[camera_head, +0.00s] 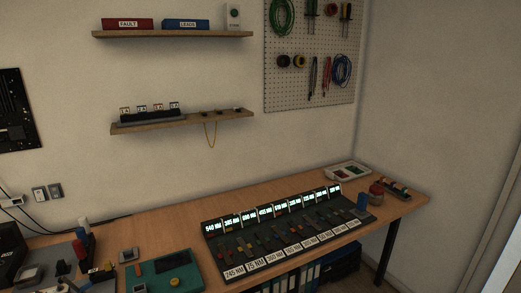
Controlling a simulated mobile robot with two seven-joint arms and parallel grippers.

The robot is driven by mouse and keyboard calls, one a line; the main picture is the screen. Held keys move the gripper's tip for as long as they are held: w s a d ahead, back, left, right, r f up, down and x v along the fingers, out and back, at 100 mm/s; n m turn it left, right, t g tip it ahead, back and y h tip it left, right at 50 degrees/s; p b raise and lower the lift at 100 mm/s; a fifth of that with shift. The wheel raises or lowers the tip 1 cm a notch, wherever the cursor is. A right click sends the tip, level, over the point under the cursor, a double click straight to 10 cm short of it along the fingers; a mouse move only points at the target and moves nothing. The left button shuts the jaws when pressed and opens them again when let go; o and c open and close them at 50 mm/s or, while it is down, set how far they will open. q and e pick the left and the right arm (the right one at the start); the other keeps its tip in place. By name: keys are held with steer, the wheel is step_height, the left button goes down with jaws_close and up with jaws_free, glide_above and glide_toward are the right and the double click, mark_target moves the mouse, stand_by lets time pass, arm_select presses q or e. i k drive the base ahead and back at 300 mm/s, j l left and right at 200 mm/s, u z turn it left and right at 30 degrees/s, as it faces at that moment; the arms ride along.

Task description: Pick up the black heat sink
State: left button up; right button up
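I cannot pick out the black heat sink for certain at this size. A dark block (28,273) sits at the lower left of the wooden bench (170,222), and a larger black object (10,242) stands at the left edge, partly cut off. A green board (165,275) with a dark rectangular part and a round yellow part lies at the front of the bench. Small grey-framed parts lie beside it, one behind it (128,255). Neither of my grippers is in view.
A black sloped rack (215,252) with lit displays and number labels fills the bench's middle. A red round object (376,190) and a pale tray (347,171) stand right of it. Shelves (170,34) and a pegboard (311,95) hang above. Bare wood lies behind the green board.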

mark_target(62, 269)
steer(key=u, duration=0.5)
steer(key=j+u, duration=0.15)
steer(key=u, duration=0.8)
